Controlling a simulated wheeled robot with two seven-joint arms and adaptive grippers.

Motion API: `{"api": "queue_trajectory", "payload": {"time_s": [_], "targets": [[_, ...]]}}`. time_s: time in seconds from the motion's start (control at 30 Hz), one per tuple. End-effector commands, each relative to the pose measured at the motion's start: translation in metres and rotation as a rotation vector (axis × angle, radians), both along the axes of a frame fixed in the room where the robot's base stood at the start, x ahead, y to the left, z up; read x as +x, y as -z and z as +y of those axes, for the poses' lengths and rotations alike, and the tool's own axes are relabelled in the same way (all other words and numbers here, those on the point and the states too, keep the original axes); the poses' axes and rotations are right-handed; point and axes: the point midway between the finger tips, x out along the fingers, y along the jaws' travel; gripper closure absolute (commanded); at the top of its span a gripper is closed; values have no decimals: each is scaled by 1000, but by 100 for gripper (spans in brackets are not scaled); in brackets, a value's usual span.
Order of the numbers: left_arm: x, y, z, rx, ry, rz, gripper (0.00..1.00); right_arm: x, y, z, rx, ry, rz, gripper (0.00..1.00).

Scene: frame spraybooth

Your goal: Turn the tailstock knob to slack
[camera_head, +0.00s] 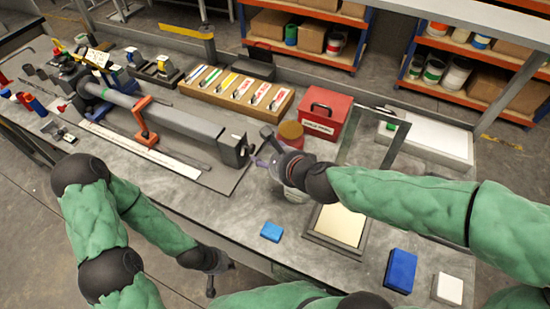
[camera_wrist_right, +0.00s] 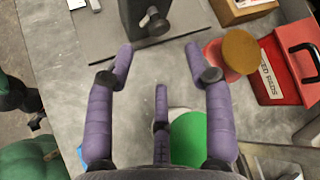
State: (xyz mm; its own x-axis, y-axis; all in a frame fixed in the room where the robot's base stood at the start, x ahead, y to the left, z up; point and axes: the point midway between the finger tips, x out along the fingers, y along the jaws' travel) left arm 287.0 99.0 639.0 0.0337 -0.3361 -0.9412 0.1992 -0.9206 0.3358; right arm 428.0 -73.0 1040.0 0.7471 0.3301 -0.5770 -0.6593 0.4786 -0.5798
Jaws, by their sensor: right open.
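The tailstock (camera_head: 234,151) is a dark grey block at the right end of a long grey bar fixture on the bench. Its small round knob (camera_head: 250,149) faces my right gripper (camera_head: 259,151). In the right wrist view the knob (camera_wrist_right: 154,20) shows at the top, on the dark tailstock block (camera_wrist_right: 140,12). My right gripper (camera_wrist_right: 160,65) has its purple-grey fingers spread and empty, pointing toward the knob with a gap. The knob's setting cannot be read. My left gripper (camera_head: 212,284) hangs low at the bench's front, away from the tailstock; its fingers are too small to judge.
An orange-lidded jar (camera_head: 291,131) and a red box (camera_head: 327,112) stand close behind my right gripper. A wooden rack of cards (camera_head: 236,94) stands behind the bar. A blue block (camera_head: 271,231) lies in front. The bench (camera_head: 215,215) before the tailstock is clear.

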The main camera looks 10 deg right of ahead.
Motion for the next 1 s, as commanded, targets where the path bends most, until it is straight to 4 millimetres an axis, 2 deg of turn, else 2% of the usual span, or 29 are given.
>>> {"api": "queue_trajectory", "payload": {"time_s": [0.5, 1.0], "targets": [[0, 0, 0, 0, 0, 0, 100, -22, -17, -10, 0, 0, 0, 47], [0, -1, 0, 0, 0, 0, 100, -24, -18, -10, 0, -1, 1, 47]]}}
